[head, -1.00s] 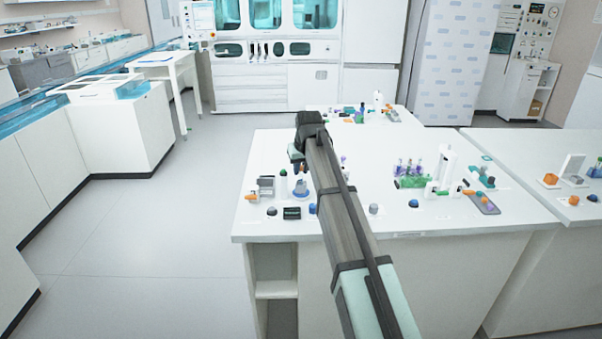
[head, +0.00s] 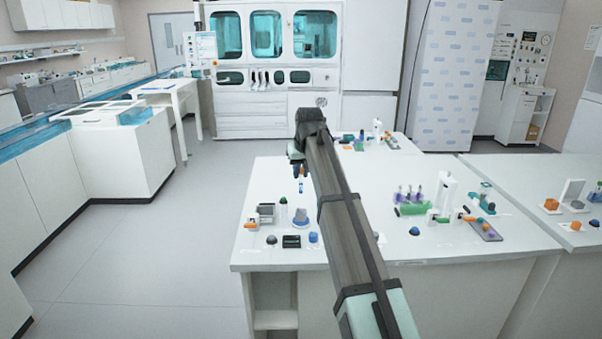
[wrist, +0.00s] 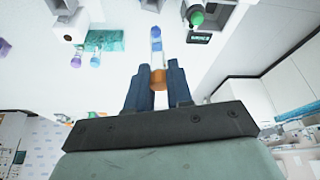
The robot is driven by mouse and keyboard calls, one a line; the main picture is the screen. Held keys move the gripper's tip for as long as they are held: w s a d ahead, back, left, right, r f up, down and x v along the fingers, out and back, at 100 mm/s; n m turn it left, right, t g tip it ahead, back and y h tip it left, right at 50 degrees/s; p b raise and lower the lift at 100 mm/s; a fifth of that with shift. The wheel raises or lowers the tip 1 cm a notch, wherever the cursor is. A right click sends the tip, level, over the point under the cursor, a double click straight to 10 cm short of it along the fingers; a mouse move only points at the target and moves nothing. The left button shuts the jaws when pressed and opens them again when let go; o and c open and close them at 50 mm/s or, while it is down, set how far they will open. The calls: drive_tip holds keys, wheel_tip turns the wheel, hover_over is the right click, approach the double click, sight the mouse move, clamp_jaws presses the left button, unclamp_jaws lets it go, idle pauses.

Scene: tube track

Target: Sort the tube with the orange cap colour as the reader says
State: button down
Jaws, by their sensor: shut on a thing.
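My gripper (head: 299,175) is above the left part of the near white table in the head view. In the wrist view my gripper (wrist: 158,88) is shut on the orange cap (wrist: 158,78) of a tube. The clear tube with a blue band (wrist: 156,40) extends away from the fingers. In the head view the tube (head: 301,186) hangs roughly upright below the fingers, clear of the tabletop things. A small black box with a display (head: 291,241), possibly the reader, sits near the front edge; it also shows in the wrist view (wrist: 200,37). I cannot read its display.
A green-topped post (head: 283,205), a grey device (head: 266,211) and a blue dome (head: 313,238) stand near the tube. Purple-capped tubes in a green rack (head: 412,209) and a tall white stand (head: 447,192) are to the right. My arm hides part of the table.

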drive_tip(key=w+d+f, duration=0.2)
drive_tip(key=w+d, duration=0.6)
drive_tip(key=w, duration=0.3)
drive_tip(key=shift+f, duration=2.5)
drive_tip(key=shift+f, duration=1.65)
drive_tip(key=c, duration=0.9)
unclamp_jaws()
drive_tip(key=shift+c, duration=0.2)
drive_tip(key=shift+r, duration=0.1)
drive_tip(key=v, duration=1.3)
drive_tip(key=shift+s+r, duration=0.2)
drive_tip(key=shift+r, duration=0.05)
